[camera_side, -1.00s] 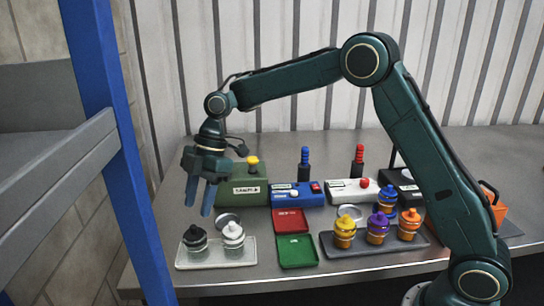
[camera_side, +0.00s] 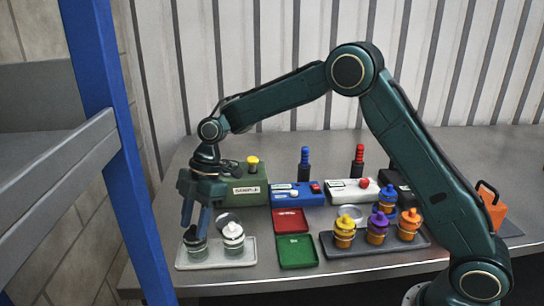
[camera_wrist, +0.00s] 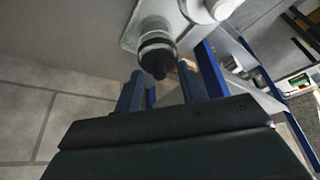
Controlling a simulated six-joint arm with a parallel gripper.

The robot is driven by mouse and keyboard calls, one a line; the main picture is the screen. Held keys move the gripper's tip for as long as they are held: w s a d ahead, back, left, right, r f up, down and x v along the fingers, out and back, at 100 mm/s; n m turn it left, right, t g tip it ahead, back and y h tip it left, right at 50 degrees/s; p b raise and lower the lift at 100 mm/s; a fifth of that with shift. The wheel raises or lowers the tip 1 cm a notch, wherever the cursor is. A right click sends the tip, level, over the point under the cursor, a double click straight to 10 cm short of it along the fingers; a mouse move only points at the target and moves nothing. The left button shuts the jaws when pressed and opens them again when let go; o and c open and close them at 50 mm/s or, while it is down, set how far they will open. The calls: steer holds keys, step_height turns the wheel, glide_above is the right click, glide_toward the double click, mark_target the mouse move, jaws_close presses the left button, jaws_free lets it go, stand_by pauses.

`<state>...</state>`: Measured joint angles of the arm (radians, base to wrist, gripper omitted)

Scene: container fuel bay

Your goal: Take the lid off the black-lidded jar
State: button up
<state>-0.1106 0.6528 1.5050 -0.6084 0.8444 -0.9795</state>
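The black-lidded jar (camera_side: 195,252) stands upright on the left part of a pale tray (camera_side: 248,240). In the side view its lid is mostly hidden behind my gripper's fingers. In the wrist view the black lid (camera_wrist: 158,54) with its knob shows just beyond the fingertips, roughly between them. My gripper (camera_side: 195,232) points down with its fingertips at about the lid's height. In the wrist view my gripper (camera_wrist: 170,75) is open, with a clear gap between the fingers. I cannot tell whether either finger touches the lid.
A white-lidded jar (camera_side: 233,238) stands close to the right on the same tray. Red (camera_side: 290,222) and green (camera_side: 297,251) trays lie farther right. A dark tray (camera_side: 375,250) holds several colored-lid jars. A blue post (camera_side: 118,150) rises at the left.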

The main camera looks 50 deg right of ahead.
mark_target(195, 225)
jaws_close()
steer(key=shift+r, duration=0.2)
step_height(195, 225, up, 10)
steer(key=shift+f, duration=0.15)
stand_by(0.7)
stand_by(0.4)
